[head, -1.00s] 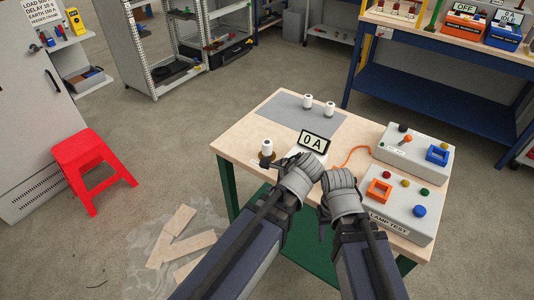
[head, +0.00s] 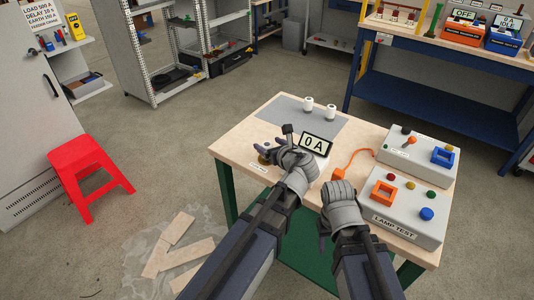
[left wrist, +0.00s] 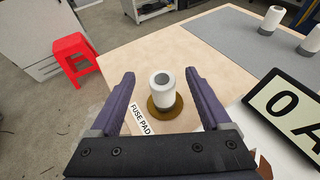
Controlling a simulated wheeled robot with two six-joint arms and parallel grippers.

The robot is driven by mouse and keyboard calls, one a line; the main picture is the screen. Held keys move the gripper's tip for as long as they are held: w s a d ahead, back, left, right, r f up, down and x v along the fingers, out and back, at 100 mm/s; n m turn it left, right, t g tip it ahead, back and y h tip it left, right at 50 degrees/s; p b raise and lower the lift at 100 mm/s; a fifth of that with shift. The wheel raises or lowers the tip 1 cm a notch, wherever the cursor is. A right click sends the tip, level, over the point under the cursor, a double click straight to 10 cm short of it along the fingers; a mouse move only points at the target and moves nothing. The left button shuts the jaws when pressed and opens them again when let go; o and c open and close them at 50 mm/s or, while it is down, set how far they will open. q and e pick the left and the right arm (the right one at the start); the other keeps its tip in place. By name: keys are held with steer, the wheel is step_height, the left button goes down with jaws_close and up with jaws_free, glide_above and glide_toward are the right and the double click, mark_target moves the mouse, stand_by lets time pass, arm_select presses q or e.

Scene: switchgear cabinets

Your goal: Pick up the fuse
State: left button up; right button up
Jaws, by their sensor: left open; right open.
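A white cylindrical fuse (left wrist: 161,92) stands upright on a round brass-coloured pad (left wrist: 164,108) labelled FUSE PAD in the left wrist view. My left gripper (left wrist: 160,76) is open, with one finger on each side of the fuse and visible gaps between. In the head view my left gripper (head: 270,145) covers that fuse, and only part of the pad shows. Two more white fuses stand on the grey mat, one on the left (head: 308,103) and one on the right (head: 331,111). My right gripper (head: 340,190) is empty at the table's front edge, fingers mostly hidden.
A 0 A display (head: 316,144) stands close right of my left gripper. Two grey control boxes, the rear one (head: 418,150) and the LAMP TEST one (head: 405,208), fill the table's right side. An orange cable (head: 350,158) lies between. The grey mat (head: 285,112) has free room.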

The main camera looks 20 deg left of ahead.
mark_target(264, 143)
arm_select(q)
steer(key=shift+d+f+b+x, duration=0.1)
steer(key=shift+f+b+x, duration=0.1)
steer(key=shift+b+x, duration=0.5)
steer(key=shift+d+f+b+x, duration=0.15)
steer(key=shift+b+x, duration=0.1)
steer(key=shift+x, duration=0.85)
steer(key=shift+f+b+x, duration=0.2)
steer(key=shift+b+x, duration=0.3)
steer(key=shift+x, duration=0.4)
steer(key=shift+a, duration=0.15)
jaws_close()
